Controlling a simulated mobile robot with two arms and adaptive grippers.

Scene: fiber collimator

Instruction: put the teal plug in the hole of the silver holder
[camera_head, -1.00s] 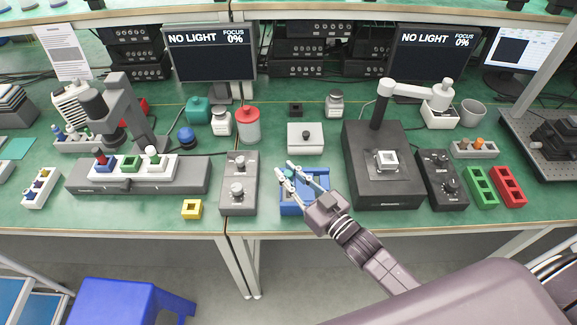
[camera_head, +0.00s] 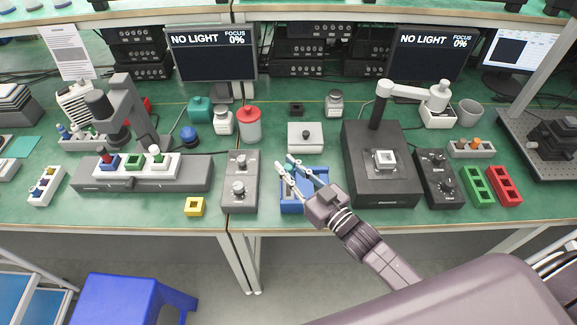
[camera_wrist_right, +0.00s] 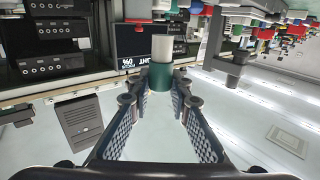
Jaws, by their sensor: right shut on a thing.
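The teal plug (camera_wrist_right: 161,77), with a pale cylindrical end, is between the fingertips of my right gripper (camera_wrist_right: 160,84) in the wrist view. My right gripper (camera_head: 285,164) is shut on it and sits over the blue tray (camera_head: 310,205) in the head view. Only a little teal shows between the fingers there. The silver holder (camera_head: 385,167), a small square piece with a pale centre, sits on the black stage (camera_head: 383,192) to the right of the gripper. Its hole is too small to make out. My left gripper is not in view.
A grey box with a black knob (camera_head: 305,136) stands behind the gripper. A grey two-knob box (camera_head: 239,180) is left of the tray. A black control box (camera_head: 440,178) stands right of the stage.

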